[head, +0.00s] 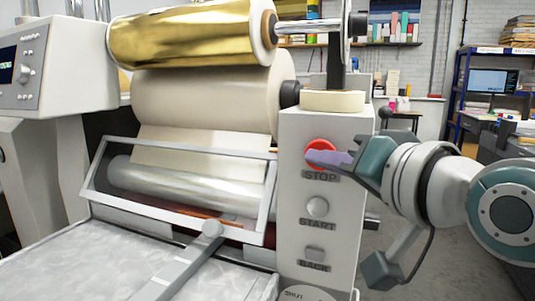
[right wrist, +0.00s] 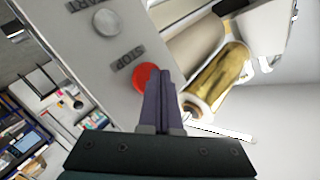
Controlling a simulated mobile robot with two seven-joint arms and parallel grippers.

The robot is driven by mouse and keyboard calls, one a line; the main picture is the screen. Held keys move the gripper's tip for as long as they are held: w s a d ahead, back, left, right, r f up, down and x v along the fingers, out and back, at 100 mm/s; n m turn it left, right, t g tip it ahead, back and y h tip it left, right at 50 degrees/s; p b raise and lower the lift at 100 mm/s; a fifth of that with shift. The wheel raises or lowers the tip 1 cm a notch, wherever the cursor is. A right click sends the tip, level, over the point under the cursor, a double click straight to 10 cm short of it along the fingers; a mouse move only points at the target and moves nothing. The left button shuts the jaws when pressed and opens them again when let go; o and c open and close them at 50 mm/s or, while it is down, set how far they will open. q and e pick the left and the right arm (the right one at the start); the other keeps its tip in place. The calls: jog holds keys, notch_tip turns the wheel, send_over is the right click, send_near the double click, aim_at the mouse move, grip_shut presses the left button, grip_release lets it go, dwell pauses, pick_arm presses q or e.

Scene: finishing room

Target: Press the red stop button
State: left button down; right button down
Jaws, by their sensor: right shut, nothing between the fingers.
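The red stop button (head: 320,151) sits near the top of the light grey control column, above the label STOP. It also shows in the right wrist view (right wrist: 145,78). My right gripper (head: 312,157) comes in from the right, shut and empty. Its purple fingertips overlap the lower part of the button in the head view. In the right wrist view the fingertips (right wrist: 161,74) are at the button's edge. I cannot tell whether they touch it. My left gripper is not in view.
A tape roll (head: 333,101) lies on the column's top. To the left are a gold foil roll (head: 185,35), a guard frame and the machine bed (head: 70,265). Shelves stand behind at right.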

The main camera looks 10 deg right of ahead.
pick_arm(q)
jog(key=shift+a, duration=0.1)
pick_arm(e)
jog(key=shift+w+d, duration=0.25)
jog(key=shift+w, duration=0.05)
pick_arm(q)
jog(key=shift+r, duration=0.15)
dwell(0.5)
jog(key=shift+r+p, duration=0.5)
jog(key=shift+p, duration=0.15)
pick_arm(e)
jog(key=shift+s+a, duration=0.5)
jog(key=shift+s, duration=0.2)
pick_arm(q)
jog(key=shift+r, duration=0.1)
